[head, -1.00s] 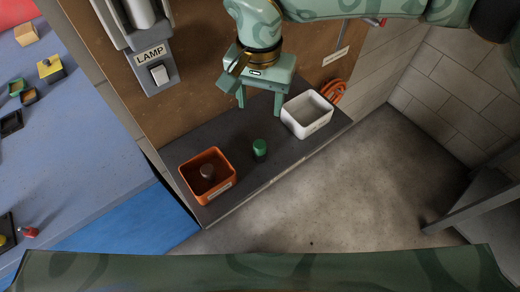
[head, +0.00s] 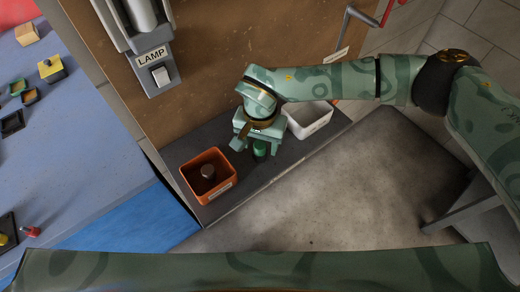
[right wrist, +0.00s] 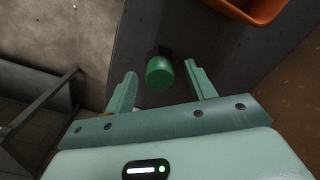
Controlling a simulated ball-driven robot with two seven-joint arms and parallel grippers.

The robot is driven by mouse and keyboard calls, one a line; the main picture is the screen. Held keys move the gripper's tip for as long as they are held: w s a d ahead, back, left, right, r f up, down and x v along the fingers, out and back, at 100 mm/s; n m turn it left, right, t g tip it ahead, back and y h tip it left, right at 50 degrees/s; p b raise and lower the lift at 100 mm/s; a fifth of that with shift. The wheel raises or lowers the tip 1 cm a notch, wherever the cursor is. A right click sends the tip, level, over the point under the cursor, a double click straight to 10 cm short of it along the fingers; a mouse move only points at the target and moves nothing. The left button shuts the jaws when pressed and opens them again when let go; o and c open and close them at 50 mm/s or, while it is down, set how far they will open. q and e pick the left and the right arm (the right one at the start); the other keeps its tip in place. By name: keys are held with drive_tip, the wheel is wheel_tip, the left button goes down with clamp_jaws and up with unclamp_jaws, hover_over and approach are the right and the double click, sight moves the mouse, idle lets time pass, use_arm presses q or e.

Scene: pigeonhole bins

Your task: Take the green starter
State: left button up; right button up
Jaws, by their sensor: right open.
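The green starter (head: 261,148) is a small green cylinder standing on the dark shelf (head: 235,190) between the orange bin and the white bin. My right gripper (head: 262,153) is above it, and its body and fingers partly cover the starter in the head view. In the right wrist view the starter (right wrist: 159,72) appears between and just beyond the two open fingertips (right wrist: 160,80), with a visible gap on both sides. A dark patch shows beside the starter's far end. My left gripper is not in view.
An orange bin (head: 222,189) holding a grey-brown cylinder (head: 208,171) stands left of the starter. A white bin (head: 312,127) stands to the right, close behind my right arm. A brown board with a LAMP switch (head: 161,76) rises behind the shelf.

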drive_tip(key=c, duration=1.1)
drive_tip(key=shift+o, duration=0.2)
drive_tip(key=shift+r, duration=0.15)
